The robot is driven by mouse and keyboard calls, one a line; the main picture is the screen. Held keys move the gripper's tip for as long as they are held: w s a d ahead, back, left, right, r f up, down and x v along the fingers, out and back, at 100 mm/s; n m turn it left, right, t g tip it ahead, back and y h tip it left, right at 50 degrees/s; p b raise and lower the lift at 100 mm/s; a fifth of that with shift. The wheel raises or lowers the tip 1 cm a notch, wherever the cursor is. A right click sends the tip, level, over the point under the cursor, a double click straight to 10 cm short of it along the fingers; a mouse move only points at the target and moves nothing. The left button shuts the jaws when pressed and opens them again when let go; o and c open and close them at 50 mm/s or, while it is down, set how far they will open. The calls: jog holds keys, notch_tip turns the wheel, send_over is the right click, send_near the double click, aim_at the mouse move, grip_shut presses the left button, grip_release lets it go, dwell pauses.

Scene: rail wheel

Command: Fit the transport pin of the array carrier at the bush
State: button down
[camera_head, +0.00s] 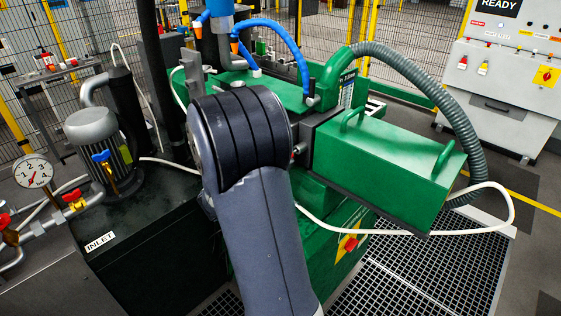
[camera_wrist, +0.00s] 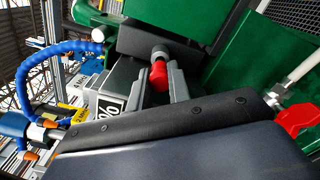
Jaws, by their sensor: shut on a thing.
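In the wrist view my gripper (camera_wrist: 159,72) is shut on a red knob, which I take to be the transport pin (camera_wrist: 158,76). A short bright metal part (camera_wrist: 160,51) shows just beyond the knob, against a dark block (camera_wrist: 150,38). I cannot tell whether it is the pin's shank or the bush, or how far the pin is in. In the head view my arm hides the gripper. The green housing with two handles, apparently the array carrier (camera_head: 385,165), stands right of my arm, with a dark plate at its left end.
A grey corrugated hose (camera_head: 452,95) and a white cable (camera_head: 400,232) loop around the green housing. A blue hose (camera_head: 275,25) arches behind. A black tank marked INLET (camera_head: 150,240) with pump and gauge (camera_head: 34,172) stands left. A red handle (camera_wrist: 300,118) is close right in the wrist view.

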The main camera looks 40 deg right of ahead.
jog(key=shift+w+d+b, duration=0.1)
jog(key=shift+d+b, duration=0.25)
jog(key=shift+d, duration=0.8)
jog(key=c, duration=1.2)
grip_release()
jog(key=shift+c, duration=0.2)
jog(key=shift+a, duration=0.1)
jog(key=s+a+b, duration=0.1)
jog(key=a+b, duration=0.1)
jog(key=a, duration=0.8)
jog(key=shift+a, duration=0.3)
